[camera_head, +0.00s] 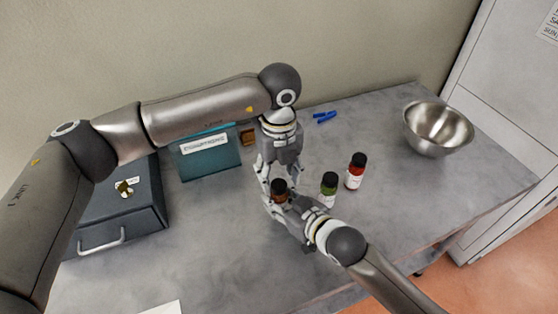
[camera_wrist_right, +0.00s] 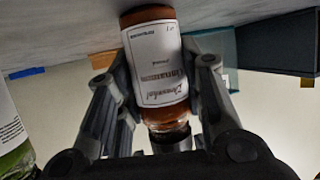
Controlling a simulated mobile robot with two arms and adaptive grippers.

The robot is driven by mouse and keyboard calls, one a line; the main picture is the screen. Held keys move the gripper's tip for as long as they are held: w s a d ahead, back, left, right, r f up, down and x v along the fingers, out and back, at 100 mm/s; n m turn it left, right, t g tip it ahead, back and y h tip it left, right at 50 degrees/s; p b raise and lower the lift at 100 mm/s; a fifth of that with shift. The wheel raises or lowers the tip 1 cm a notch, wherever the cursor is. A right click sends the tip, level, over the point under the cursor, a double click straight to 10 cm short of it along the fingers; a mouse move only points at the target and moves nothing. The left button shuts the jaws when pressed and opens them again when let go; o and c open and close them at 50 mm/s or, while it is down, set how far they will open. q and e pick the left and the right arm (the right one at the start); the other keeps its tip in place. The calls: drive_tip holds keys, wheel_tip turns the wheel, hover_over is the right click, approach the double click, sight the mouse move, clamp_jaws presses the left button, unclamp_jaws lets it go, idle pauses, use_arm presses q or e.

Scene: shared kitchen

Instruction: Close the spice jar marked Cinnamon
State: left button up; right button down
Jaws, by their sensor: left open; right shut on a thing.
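The cinnamon jar (camera_head: 280,197) is a small brown jar with a black lid on top, upright on the grey worktop. In the right wrist view the jar (camera_wrist_right: 158,75) appears upside down, with a white label that seems to read Cinnamon and its black lid at the bottom. My right gripper (camera_wrist_right: 168,88) is shut on the jar's body, one finger on each side. My left gripper (camera_head: 267,183) points down, open, just beside and behind the jar's lid. I cannot tell whether it touches the lid, or how tightly the lid sits.
A green jar (camera_head: 328,187) and a red jar (camera_head: 355,173), both black-lidded, stand to the right. A metal bowl (camera_head: 438,130) is at the far right. Behind lie blue objects (camera_head: 325,117) and a brown block (camera_head: 249,137). A teal box (camera_head: 208,160) and dark drawer box (camera_head: 125,215) stand left.

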use_arm(q)
drive_tip(key=shift+f, duration=1.25)
drive_tip(key=shift+c, duration=0.4)
